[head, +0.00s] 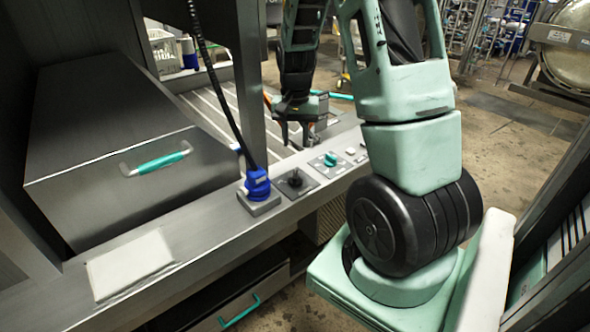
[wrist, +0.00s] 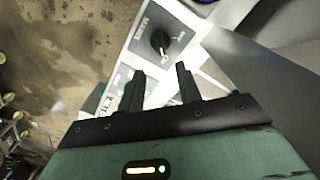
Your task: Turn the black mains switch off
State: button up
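The black mains switch (head: 294,180) is a small rotary knob on a grey square plate on the machine's front ledge. In the wrist view the switch (wrist: 160,42) sits on its marked plate, beyond the fingertips and close to the line between them. My gripper (head: 294,144) hangs above and behind the ledge in the head view, apart from the switch. In the wrist view the gripper (wrist: 157,76) has its two dark fingers spread with nothing between them. The knob's exact pointing direction is too small to read surely.
A blue plug (head: 258,185) with a black cable stands left of the switch. A teal knob (head: 330,159) is on a plate to its right. A steel box with a teal handle (head: 163,160) and a pale pad (head: 130,264) lie further left.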

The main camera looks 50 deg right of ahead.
aim_at(295, 174)
notch_tip(295, 174, down, 11)
jog(key=shift+f, duration=0.1)
jog(key=shift+c, duration=0.3)
grip_shut()
